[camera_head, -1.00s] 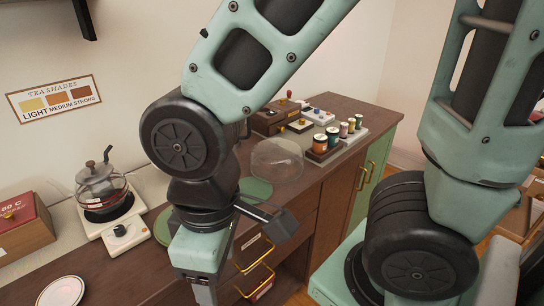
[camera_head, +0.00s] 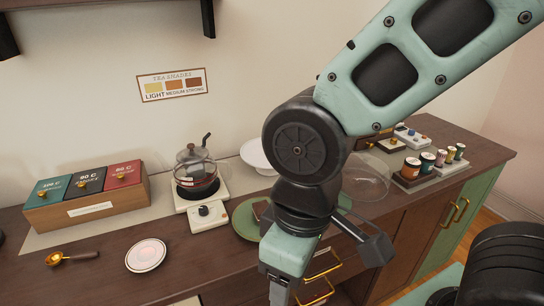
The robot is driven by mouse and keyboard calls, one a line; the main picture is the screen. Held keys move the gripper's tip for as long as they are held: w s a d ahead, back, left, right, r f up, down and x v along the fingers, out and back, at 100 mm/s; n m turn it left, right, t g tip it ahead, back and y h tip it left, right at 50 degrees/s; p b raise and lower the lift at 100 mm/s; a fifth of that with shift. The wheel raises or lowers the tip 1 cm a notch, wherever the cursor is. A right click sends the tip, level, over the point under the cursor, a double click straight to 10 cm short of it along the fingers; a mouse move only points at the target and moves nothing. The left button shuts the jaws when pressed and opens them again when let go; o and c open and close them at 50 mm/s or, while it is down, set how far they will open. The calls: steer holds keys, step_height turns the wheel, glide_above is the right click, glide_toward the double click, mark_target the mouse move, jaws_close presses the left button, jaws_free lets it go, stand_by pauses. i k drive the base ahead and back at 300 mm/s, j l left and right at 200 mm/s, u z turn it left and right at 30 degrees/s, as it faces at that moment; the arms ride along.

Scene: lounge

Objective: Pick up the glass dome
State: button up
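The clear glass dome (camera_head: 368,172) sits upright on the dark wooden counter, just right of my wrist in the head view. My wrist covers its left edge. My gripper (camera_head: 290,268) hangs in front of the counter, lower and to the left of the dome, and is apart from it. The fingertips are mostly hidden or cut off at the bottom edge, so I cannot tell how far the fingers are spread. I see nothing held.
A tea tin rack (camera_head: 432,180) stands right of the dome. Further left are a tea box (camera_head: 88,208), a saucer (camera_head: 146,255) and a scoop (camera_head: 56,258).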

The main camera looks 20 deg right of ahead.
mark_target(366, 178)
steer(key=i+l+z, duration=0.5)
steer(key=z, duration=0.25)
steer(key=i, duration=0.1)
